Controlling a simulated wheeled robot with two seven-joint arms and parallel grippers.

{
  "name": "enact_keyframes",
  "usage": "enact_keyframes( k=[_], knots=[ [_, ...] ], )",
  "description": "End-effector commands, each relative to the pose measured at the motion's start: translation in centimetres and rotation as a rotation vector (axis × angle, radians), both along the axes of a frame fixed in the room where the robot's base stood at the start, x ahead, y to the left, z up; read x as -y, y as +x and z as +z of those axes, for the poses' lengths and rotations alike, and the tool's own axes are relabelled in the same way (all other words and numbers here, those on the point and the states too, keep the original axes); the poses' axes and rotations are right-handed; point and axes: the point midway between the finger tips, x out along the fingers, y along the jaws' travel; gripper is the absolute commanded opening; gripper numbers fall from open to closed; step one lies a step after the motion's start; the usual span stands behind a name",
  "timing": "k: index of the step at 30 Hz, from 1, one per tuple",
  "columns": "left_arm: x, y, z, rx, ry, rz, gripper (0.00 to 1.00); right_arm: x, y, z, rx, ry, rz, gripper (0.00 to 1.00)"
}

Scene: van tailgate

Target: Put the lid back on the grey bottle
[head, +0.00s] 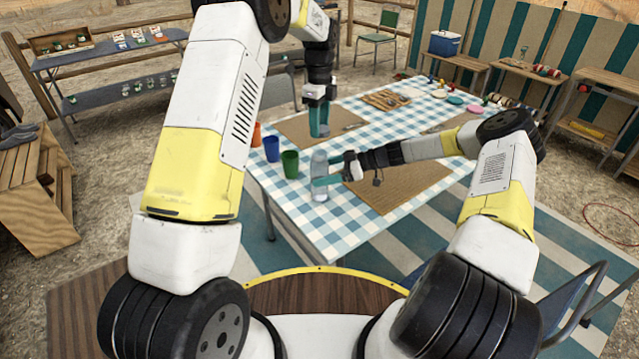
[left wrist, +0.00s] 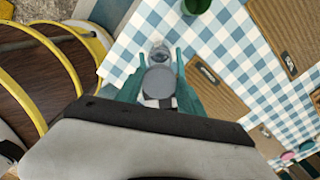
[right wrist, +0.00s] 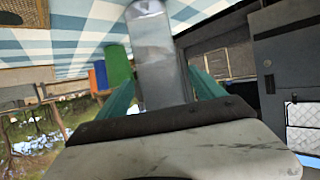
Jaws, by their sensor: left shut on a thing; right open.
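The grey bottle (head: 319,167) stands upright near the front left edge of the checked table. My right gripper (head: 325,176) is open, with its fingers around the bottle; the right wrist view shows the bottle (right wrist: 152,55) between the two fingers. My left gripper (head: 320,131) is higher and looks farther back in the head view. In the left wrist view, a round grey lid (left wrist: 159,82) sits between its closed fingers. The bottle's top (left wrist: 159,53) shows beyond the lid there; the lid looks apart from it. The lid is hard to make out in the head view.
A green cup (head: 290,164), a blue cup (head: 271,148) and an orange cup (head: 256,134) stand left of the bottle. Brown placemats (head: 405,190) lie on the table (head: 300,205). Plates and a wooden board (head: 386,100) are at the far end.

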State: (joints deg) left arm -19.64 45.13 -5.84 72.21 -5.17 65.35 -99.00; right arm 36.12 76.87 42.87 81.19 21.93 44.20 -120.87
Motion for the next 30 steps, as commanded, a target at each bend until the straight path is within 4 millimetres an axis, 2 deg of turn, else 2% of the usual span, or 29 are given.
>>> enact_keyframes(
  k=[3, 9, 21, 30],
  knots=[
    [0.0, 0.0, 0.0, 0.000, 0.000, 0.000, 0.08, -1.9, 0.1, -0.8, -0.002, 0.000, 0.001, 0.78],
    [0.0, 0.0, 0.0, 0.000, 0.000, 0.000, 0.08, -3.7, 0.3, -1.6, -0.002, 0.000, 0.000, 0.78],
    [0.0, 0.0, 0.0, 0.000, 0.000, 0.000, 0.08, -4.1, 0.4, -1.8, -0.001, -0.001, 0.000, 0.76],
    [0.0, 0.0, 0.0, 0.000, 0.000, 0.000, 0.08, -4.1, 0.4, -1.7, -0.001, 0.000, 0.000, 0.17]
  ],
)
